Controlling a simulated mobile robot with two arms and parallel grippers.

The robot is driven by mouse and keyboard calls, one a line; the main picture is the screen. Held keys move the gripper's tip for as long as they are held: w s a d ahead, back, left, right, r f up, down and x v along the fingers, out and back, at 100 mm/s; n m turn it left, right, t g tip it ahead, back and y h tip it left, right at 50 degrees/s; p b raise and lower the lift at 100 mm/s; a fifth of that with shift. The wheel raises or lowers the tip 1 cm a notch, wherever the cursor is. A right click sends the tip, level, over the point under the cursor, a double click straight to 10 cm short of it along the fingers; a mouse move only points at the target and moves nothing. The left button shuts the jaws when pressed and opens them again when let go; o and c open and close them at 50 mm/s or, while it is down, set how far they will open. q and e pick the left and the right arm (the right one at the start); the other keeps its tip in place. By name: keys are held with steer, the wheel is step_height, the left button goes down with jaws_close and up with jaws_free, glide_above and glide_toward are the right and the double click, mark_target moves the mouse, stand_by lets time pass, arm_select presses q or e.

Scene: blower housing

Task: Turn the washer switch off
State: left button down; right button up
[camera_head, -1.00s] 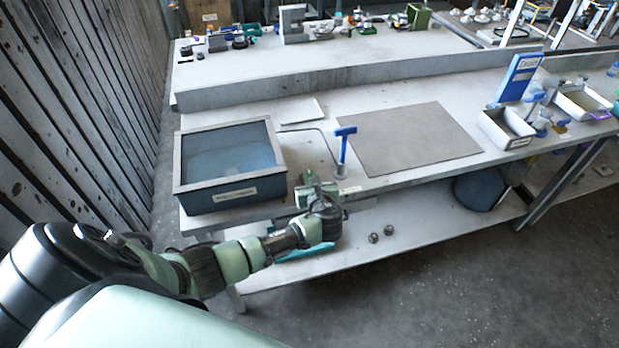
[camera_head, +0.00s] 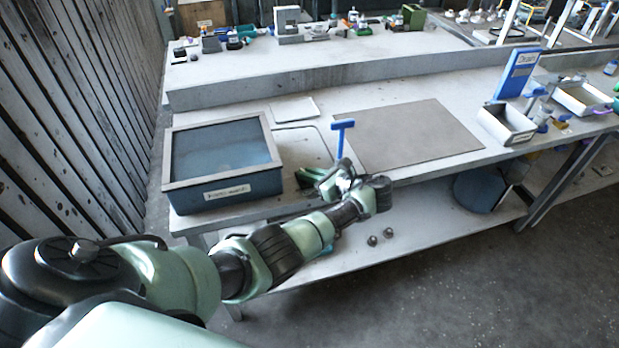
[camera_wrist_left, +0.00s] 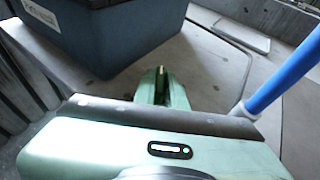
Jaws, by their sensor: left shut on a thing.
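The parts washer (camera_head: 225,192) is a blue-grey box with a grey-framed glass lid and a front label, at the left end of the bench. A blue T-handle (camera_head: 343,125) stands upright to its right. My left gripper (camera_head: 308,177) is low over the bench between washer and handle, apart from the washer. In the left wrist view, its pale green fingers (camera_wrist_left: 163,85) are close together on a small dark, brassy piece; I cannot tell whether this is the switch. The washer (camera_wrist_left: 110,35) and blue rod (camera_wrist_left: 285,75) flank them. My right gripper is out of view.
A flat grey mat (camera_head: 410,135) lies right of the handle. Small bins (camera_head: 505,125) and a blue sign (camera_head: 517,72) stand at the right. Two small round things (camera_head: 380,237) lie on the lower shelf. A wooden wall (camera_head: 90,110) is at the left.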

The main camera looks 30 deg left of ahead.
arm_select(q)
steer(key=shift+s+f, duration=0.1)
steer(key=shift+f, duration=0.05)
steer(key=c, duration=1.5)
jaws_free()
steer(key=shift+o, duration=0.2)
steer(key=v, duration=0.7)
steer(key=shift+d+b, duration=0.35)
steer(key=shift+b, duration=0.1)
